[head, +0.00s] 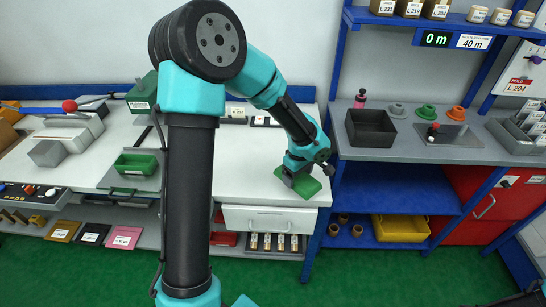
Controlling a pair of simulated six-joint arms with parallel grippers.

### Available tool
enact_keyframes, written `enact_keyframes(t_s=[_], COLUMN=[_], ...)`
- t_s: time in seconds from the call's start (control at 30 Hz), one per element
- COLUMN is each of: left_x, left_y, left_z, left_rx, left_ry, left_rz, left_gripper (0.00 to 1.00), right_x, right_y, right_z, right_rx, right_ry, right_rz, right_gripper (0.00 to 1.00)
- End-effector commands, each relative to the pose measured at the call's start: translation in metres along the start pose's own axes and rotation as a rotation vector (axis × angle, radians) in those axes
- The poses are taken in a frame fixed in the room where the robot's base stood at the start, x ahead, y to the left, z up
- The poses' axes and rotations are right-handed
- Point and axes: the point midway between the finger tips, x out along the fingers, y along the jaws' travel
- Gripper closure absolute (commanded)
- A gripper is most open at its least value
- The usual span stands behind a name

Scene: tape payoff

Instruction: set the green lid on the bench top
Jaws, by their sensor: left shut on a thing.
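The flat green lid (313,188) is at the right front corner of the white bench top (250,165). My left gripper (298,180) comes down over it from above and is shut on it. The gripper hides part of the lid. I cannot tell whether the lid touches the bench top or hangs just above it. My right gripper is not in view; only bits of an arm show at the lower right edge.
A green tray (135,164) and a dark green box (143,93) are on the left of the bench. A grey bench (400,150) with a black bin (370,128) stands close on the right. The white top left of the lid is clear.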

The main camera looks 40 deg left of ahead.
Motion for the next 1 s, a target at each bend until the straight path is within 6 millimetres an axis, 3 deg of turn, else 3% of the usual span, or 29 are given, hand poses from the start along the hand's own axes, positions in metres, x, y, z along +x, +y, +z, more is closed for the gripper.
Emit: enact_keyframes(t_s=[0.47,1.0], left_x=[0.001,0.011], left_y=[0.007,0.084], left_z=[-0.006,-0.076], left_rx=[0.0,-0.001], left_ry=[0.0,0.0], left_rz=[0.001,0.001], left_gripper=[0.42,0.42], right_x=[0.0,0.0], right_y=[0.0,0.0], right_z=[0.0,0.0], right_rx=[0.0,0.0], right_ry=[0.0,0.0], right_rz=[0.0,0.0], right_gripper=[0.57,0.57])
